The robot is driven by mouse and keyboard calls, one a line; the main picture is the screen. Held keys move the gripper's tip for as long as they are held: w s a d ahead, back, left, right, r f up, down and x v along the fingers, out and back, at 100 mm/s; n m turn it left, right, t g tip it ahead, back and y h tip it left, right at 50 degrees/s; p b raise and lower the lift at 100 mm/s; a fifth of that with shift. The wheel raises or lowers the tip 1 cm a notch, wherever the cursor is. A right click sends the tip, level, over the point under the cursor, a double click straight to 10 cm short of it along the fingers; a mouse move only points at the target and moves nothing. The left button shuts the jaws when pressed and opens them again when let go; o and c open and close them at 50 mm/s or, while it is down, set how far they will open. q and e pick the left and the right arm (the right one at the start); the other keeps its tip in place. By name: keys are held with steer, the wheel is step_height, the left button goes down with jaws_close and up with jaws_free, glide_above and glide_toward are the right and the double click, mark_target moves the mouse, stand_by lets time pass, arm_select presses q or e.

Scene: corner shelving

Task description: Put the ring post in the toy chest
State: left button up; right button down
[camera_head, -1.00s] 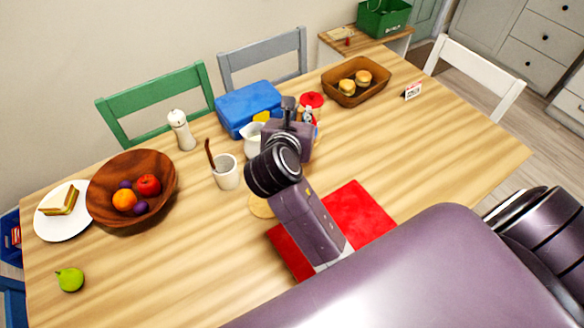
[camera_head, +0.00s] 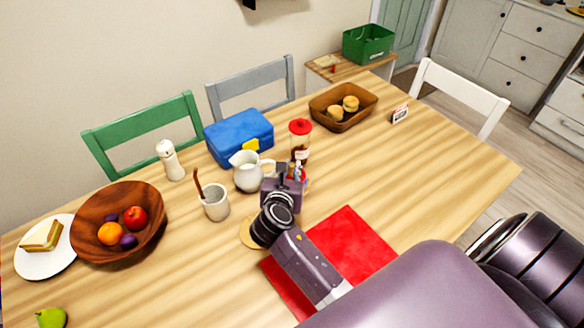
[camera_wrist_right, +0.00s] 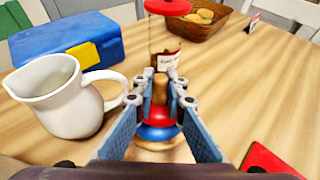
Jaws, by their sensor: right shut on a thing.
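The ring post (camera_wrist_right: 158,118) stands upright on the table in the right wrist view, with a wooden peg and red and blue rings. My right gripper (camera_wrist_right: 160,92) is shut on its peg from above. In the head view my right gripper (camera_head: 290,178) reaches down near the middle of the table and hides most of the ring post. My left gripper is not in view. A green open box (camera_head: 368,45) stands on a small side table at the back; I cannot tell whether it is the toy chest.
A white pitcher (camera_head: 247,170) stands close left of the gripper, and a red-lidded jar (camera_head: 300,132) just behind. A blue lunch box (camera_head: 238,135), a cup (camera_head: 214,203) and a fruit bowl (camera_head: 95,235) are farther left. A basket (camera_head: 325,108) is behind. The table's right side is mostly clear.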

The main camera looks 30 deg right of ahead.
steer(key=shift+w+d, duration=0.3)
steer(key=shift+w, duration=0.1)
steer(key=shift+s+f, duration=0.1)
steer(key=shift+f, duration=0.45)
steer(key=shift+f, duration=0.15)
steer(key=c, duration=2)
jaws_free()
steer(key=shift+a, duration=0.1)
steer(key=shift+o, duration=0.2)
